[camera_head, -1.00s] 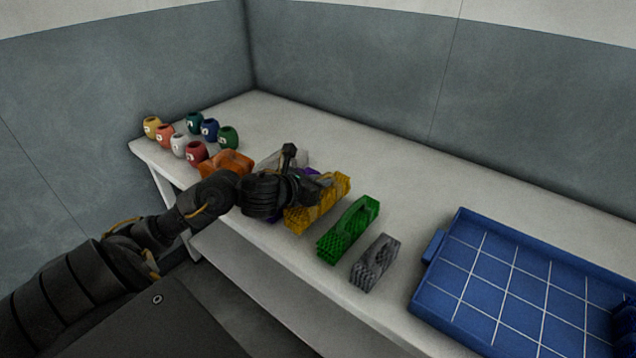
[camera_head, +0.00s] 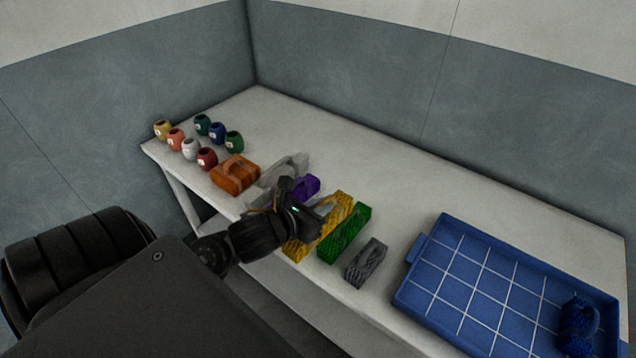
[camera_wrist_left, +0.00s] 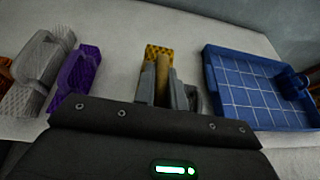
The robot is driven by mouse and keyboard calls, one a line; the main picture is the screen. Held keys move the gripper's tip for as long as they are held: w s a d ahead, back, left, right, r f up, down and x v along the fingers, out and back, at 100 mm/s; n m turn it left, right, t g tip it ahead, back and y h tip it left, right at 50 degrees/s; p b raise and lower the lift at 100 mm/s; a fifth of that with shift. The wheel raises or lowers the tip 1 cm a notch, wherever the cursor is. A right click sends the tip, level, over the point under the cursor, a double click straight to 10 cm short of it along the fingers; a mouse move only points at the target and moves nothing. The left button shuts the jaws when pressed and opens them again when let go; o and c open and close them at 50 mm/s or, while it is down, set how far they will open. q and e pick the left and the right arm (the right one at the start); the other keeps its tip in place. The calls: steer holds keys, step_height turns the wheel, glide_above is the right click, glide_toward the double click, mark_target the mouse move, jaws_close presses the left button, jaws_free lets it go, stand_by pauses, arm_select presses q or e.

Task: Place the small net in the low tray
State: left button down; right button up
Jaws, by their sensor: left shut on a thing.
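My left gripper (camera_head: 316,215) is shut on the yellow net (camera_head: 341,204), a textured block that also shows between the fingers in the left wrist view (camera_wrist_left: 158,62). Parts of the yellow net show on both sides of the gripper in the head view; its middle is hidden. I cannot tell whether it is lifted off the table. The low tray (camera_head: 447,306) is blue with a white grid and lies to the right; it also shows in the left wrist view (camera_wrist_left: 230,95). A blue net (camera_head: 577,326) stands in its right part. My right gripper is not in view.
Close to the yellow net are a green net (camera_head: 345,233) and a grey net (camera_head: 367,262) on its right, a purple net (camera_head: 306,186) on its left. A pale net (camera_head: 285,168), an orange net (camera_head: 235,175) and several small pots (camera_head: 190,148) stand farther left. The table's back is clear.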

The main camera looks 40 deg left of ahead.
arm_select(q)
steer(key=shift+s+d+r+p, duration=0.25)
steer(key=shift+s+r+p, duration=0.05)
steer(key=shift+s+p, duration=0.1)
